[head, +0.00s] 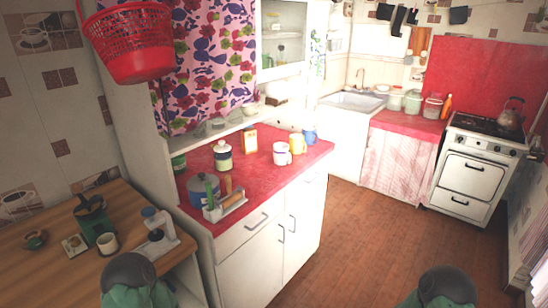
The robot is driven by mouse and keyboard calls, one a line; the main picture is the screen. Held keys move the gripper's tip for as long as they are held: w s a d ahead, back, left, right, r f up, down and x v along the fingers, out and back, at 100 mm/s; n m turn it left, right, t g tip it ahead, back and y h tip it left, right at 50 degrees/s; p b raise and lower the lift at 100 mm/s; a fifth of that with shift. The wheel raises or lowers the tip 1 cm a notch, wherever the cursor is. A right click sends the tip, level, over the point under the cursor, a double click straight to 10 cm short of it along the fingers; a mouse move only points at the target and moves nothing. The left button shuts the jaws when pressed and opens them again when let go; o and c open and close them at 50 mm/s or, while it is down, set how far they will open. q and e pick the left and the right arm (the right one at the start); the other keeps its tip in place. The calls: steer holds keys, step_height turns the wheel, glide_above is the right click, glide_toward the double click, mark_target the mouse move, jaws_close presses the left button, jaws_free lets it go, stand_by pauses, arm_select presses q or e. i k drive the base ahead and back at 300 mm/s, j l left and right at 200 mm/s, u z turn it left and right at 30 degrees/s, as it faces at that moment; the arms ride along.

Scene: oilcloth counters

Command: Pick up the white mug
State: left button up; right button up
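A white mug (281,154) stands upright on the red oilcloth counter (262,175), near its front edge on the right. A yellow mug (296,144) stands close behind it, and a blue mug or jug (309,135) is farther back. Neither of my grippers shows. Only dark, rounded and green parts, which seem to be my arms, show at the bottom edge, well apart from the white mug.
The same counter holds a blue pot (203,190), a utensil holder (224,208), a lidded canister (222,156) and an orange-framed box (249,140). White cabinets (262,255) stand below. The brown floor (350,235) is clear toward the stove (475,165).

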mark_target(282, 156)
steer(key=i+l+u, duration=0.1)
steer(key=u, duration=0.4)
steer(key=i+l+u, duration=0.15)
steer(key=u, duration=0.3)
steer(key=l+u, duration=0.2)
steer(key=u, duration=0.3)
steer(key=i, duration=0.05)
